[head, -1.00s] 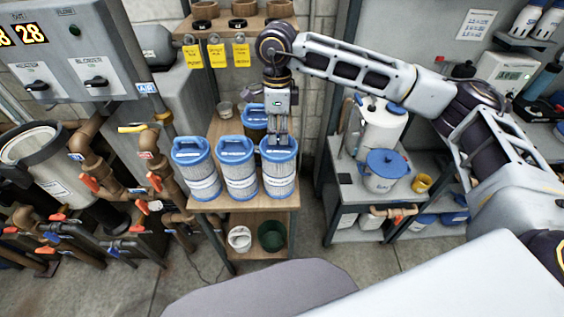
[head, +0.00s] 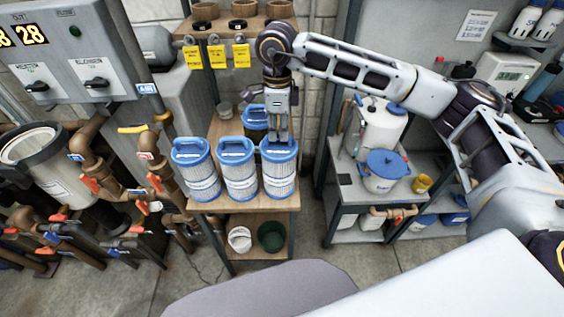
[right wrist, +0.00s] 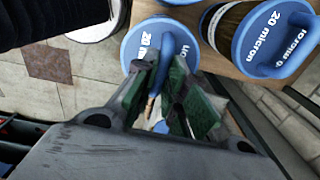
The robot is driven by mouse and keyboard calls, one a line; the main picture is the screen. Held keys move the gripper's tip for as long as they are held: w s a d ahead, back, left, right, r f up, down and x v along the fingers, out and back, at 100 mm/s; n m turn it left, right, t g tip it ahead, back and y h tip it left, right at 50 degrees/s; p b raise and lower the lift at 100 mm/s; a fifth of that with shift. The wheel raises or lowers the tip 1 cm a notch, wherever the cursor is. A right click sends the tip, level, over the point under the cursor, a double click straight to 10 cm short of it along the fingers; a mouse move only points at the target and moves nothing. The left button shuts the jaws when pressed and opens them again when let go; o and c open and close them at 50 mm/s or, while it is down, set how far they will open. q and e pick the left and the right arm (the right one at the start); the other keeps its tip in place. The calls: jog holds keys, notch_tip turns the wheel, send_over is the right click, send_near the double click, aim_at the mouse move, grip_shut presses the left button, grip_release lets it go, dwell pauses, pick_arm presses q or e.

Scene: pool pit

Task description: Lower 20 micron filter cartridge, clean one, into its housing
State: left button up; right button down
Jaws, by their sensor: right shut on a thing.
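Three clean white pleated cartridges with blue handled caps stand in a row on the wooden shelf: left (head: 198,180), middle (head: 239,180) and right (head: 279,183). My right gripper (head: 280,137) is above the right one, shut on its blue handle; the cartridge stands upright on the shelf. The right wrist view shows green finger pads (right wrist: 172,85) at the handle of this blue cap (right wrist: 135,45), its lettering partly covered. A brownish cartridge marked 20 micron (right wrist: 270,35) stands behind it. An open dark-rimmed housing (head: 42,165) is at far left. My left gripper is not in view.
Brown pipes with orange valve handles (head: 90,183) lie between the housing and the shelf. A grey control cabinet (head: 75,60) overhangs there. White and green buckets (head: 271,236) sit below. A cart (head: 345,195) with a blue-lidded tub (head: 387,172) stands right.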

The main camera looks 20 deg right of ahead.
jog(key=shift+r+p, duration=0.95)
jog(key=shift+r, duration=1.55)
jog(key=shift+s, duration=0.1)
